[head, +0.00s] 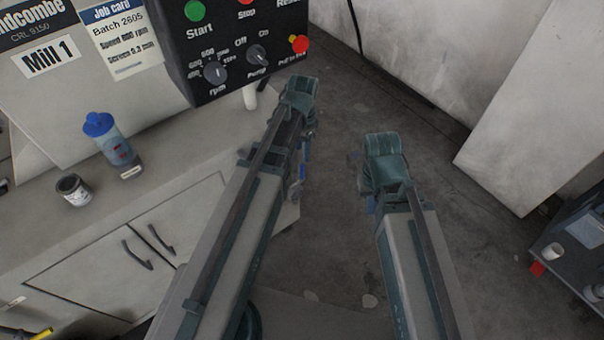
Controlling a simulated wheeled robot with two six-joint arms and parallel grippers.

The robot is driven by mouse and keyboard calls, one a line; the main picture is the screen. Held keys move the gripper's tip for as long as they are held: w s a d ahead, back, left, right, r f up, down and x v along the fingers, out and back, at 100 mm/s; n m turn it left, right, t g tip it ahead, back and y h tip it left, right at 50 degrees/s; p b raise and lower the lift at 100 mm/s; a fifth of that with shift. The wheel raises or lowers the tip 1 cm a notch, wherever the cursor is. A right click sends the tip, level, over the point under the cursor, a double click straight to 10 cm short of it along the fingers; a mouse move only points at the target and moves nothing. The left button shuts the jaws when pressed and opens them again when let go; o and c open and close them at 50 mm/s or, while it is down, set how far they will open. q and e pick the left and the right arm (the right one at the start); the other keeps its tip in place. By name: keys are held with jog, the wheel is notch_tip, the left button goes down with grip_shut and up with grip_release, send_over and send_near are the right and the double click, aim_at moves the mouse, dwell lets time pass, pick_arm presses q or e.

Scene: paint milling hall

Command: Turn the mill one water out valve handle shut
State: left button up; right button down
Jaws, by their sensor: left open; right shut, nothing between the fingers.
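Mill 1 (110,85) stands at the upper left, with a black control panel (235,50) on its front. I cannot make out the water out valve handle; my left arm covers part of the mill's right side. My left gripper (302,90) is open, just right of and below the panel's lower right corner. From here I cannot tell whether it touches anything. My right gripper (384,150) is shut and empty, over the floor to the right of the left one.
On the grey cabinet (190,140) stand a blue-capped bottle (110,140) and a small open tin (73,190). A pale panel (535,100) stands at the right. A dark cart (580,235) with a white cup (554,252) is at the right edge.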

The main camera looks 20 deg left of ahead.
aim_at(302, 173)
pick_arm(q)
notch_tip(302, 173, down, 13)
jog(key=b, duration=1.2)
jog(key=shift+r, duration=0.15)
grip_shut()
dwell(0.6)
